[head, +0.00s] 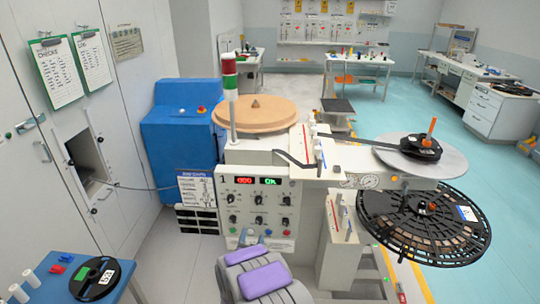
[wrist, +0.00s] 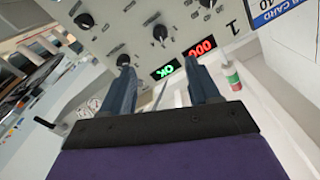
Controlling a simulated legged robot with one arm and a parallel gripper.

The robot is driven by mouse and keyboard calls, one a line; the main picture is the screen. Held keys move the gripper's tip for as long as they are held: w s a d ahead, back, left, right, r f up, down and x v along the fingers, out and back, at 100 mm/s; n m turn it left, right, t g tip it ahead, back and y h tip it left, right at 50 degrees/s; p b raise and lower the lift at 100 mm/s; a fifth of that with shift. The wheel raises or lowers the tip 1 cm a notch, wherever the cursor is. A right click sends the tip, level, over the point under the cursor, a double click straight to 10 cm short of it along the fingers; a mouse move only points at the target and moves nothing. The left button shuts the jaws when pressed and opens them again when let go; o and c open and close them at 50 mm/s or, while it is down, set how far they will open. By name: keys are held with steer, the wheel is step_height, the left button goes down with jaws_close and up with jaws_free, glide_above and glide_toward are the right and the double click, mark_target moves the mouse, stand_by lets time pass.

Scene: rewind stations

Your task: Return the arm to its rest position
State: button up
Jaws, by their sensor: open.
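My arm shows at the bottom middle of the head view as grey links with purple pads, just in front of the control panel (head: 259,205). In the wrist view my gripper (wrist: 158,66) has two blue-grey fingers apart, with nothing held between them. The fingers point toward the same panel (wrist: 140,38), with its knobs, a red "000" display and a green "OK" display. That view is turned nearly upside down. I cannot make out the fingertips clearly in the head view.
A blue cabinet (head: 182,135) stands left of the machine. A black slotted reel (head: 425,225) and a grey disc (head: 450,160) jut out at the right. A blue side table (head: 50,270) with a small reel (head: 95,282) is at lower left. Teal floor (head: 495,195) is open at right.

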steer(key=s+d+r+n+g+y, duration=0.3)
steer(key=s+d+r+g, duration=0.3)
steer(key=s+r+g, duration=0.45)
steer(key=s+d+r+g+h, duration=0.1)
steer(key=s+d+r+g, duration=0.2)
steer(key=s, duration=1)
steer(key=s+d+r+n+g+h, duration=0.1)
steer(key=s+d+r+g, duration=0.2)
steer(key=s+d, duration=0.6)
steer(key=s+d+r+n+g+h, duration=0.1)
steer(key=s+d+r+g, duration=0.2)
steer(key=s, duration=1.5)
steer(key=d+r, duration=0.2)
steer(key=d, duration=0.2)
steer(key=shift+s+r, duration=0.2)
steer(key=shift+s, duration=0.2)
steer(key=shift+w+a, duration=0.1)
